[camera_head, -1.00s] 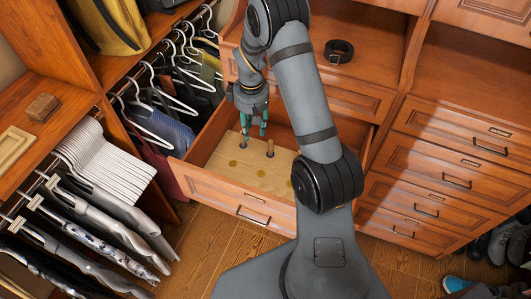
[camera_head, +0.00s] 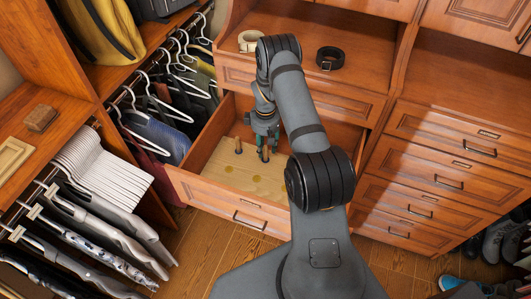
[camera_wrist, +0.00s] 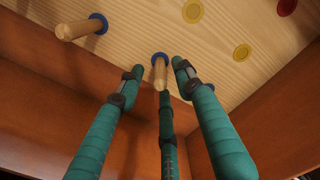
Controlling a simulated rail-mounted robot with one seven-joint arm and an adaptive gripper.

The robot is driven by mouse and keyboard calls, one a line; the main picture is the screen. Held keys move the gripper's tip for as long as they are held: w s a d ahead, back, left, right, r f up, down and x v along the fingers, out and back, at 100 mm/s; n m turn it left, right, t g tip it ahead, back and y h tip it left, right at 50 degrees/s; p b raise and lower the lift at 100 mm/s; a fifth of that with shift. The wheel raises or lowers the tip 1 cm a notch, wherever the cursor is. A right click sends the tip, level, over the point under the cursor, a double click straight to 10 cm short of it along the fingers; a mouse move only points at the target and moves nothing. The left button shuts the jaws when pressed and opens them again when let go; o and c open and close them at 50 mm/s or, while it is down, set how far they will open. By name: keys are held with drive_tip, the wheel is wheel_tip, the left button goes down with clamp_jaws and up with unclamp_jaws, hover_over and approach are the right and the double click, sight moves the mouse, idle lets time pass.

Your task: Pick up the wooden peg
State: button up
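A pale wooden board (camera_head: 230,177) with coloured round spots lies in the open drawer, and it also shows in the wrist view (camera_wrist: 140,40). Two wooden pegs stand in it, each in a blue ring in the wrist view. One peg (camera_wrist: 80,29) is at the left of the wrist view, and it also shows in the head view (camera_head: 238,146). The other peg (camera_wrist: 160,74) is between the fingertips of my gripper (camera_wrist: 160,75). My gripper (camera_head: 265,151) reaches down over this peg in the head view. Its teal fingers are spread around the peg, with gaps visible.
The wooden drawer walls (camera_wrist: 250,120) rise close behind the fingers. The drawer front (camera_head: 225,207) stands towards my base. A coiled black belt (camera_head: 330,58) and a pale one (camera_head: 249,41) lie on the shelf above. Hanging clothes (camera_head: 160,137) are left of the drawer.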

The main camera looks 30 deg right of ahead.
drive_tip(key=shift+f, duration=0.85)
drive_tip(key=c, duration=0.4)
clamp_jaws()
